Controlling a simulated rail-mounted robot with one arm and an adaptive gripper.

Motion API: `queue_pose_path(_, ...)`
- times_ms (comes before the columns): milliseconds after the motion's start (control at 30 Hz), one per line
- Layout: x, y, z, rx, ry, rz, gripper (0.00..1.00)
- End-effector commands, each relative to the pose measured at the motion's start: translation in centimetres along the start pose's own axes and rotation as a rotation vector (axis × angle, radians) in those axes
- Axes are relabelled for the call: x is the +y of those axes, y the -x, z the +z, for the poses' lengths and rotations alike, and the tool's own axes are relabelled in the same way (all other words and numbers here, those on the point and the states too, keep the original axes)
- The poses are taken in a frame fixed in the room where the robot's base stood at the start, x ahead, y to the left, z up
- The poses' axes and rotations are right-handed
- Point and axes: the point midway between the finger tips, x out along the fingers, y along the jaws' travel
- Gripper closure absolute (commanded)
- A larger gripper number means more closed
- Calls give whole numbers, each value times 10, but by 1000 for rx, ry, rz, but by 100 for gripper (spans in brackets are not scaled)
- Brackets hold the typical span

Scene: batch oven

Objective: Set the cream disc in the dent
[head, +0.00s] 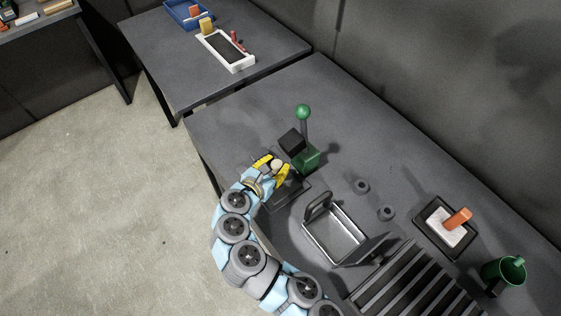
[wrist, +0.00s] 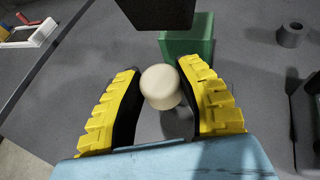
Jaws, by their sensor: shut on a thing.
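The cream disc (head: 277,164) is a short, pale, rounded piece. It shows large in the wrist view (wrist: 160,87), between the two yellow fingers near their tips. My gripper (wrist: 161,70) is shut on it and holds it in front of a green block (wrist: 188,50). In the head view my gripper (head: 274,168) is above a dark flat plate (head: 289,193), at the front of a green press (head: 307,158) with a black head (head: 292,141) and a ball-topped lever. I cannot make out the dent; the gripper and disc may hide it.
A metal tray with a handle (head: 333,234) stands right of the press. Two small grey rings (head: 361,186) (head: 386,213) lie behind it. A dark tray with an orange-handled tool (head: 458,219) and a green cup (head: 503,270) are farther right. The bench behind the rings is clear.

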Motion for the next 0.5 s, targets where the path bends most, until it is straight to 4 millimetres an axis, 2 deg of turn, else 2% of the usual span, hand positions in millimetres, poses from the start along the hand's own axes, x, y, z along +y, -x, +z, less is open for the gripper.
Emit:
queue_pose_path(267, 0, 0, 2, 0, 1, -3, 88)
queue_pose_path(500, -1, -9, -20, 1, 1, -5, 88)
